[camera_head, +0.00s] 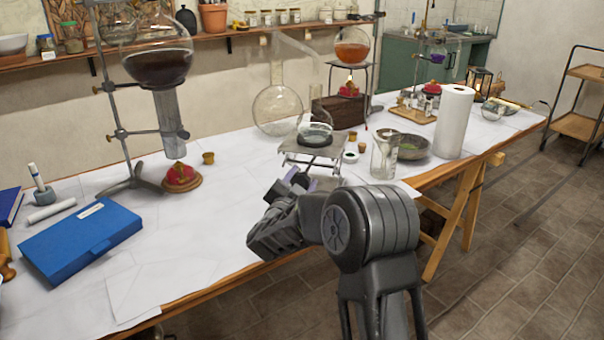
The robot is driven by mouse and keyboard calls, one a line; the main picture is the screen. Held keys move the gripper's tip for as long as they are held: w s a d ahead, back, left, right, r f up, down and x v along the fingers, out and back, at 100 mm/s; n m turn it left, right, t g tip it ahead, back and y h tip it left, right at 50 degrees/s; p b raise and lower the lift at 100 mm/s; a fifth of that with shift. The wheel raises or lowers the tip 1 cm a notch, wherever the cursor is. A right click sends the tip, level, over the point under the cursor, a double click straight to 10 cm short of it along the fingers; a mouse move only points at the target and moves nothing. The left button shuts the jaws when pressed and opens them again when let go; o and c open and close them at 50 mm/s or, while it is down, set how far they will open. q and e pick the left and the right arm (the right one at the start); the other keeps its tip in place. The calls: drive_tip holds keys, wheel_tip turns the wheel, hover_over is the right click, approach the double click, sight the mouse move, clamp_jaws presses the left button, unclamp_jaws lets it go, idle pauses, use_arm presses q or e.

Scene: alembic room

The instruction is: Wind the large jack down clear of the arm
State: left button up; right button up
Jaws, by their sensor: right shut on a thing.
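The large jack (313,150) stands on the paper-covered table at the middle of the head view, its flat metal plate raised on crossed legs. A round glass vessel (315,130) with a little dark content sits on the plate. My right gripper (301,183) is at the front of the jack, low down by its legs. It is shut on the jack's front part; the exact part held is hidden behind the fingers. A slanted clear glass arm (299,48) shows above and behind the jack. My left gripper is not in view.
A glass beaker (384,156), a grey bowl (414,150) and a paper towel roll (454,122) stand right of the jack. A clear round flask (275,112) is behind it. A blue box (80,240) lies at left.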

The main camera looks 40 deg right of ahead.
drive_tip(key=shift+a+n+p, duration=0.1)
drive_tip(key=shift+n+p, duration=0.9)
drive_tip(key=shift+n, duration=0.7)
drive_tip(key=shift+f, duration=0.1)
drive_tip(key=o, duration=1.4)
drive_tip(key=v, duration=0.7)
drive_tip(key=shift+s+a, duration=0.2)
drive_tip(key=shift+a, duration=0.1)
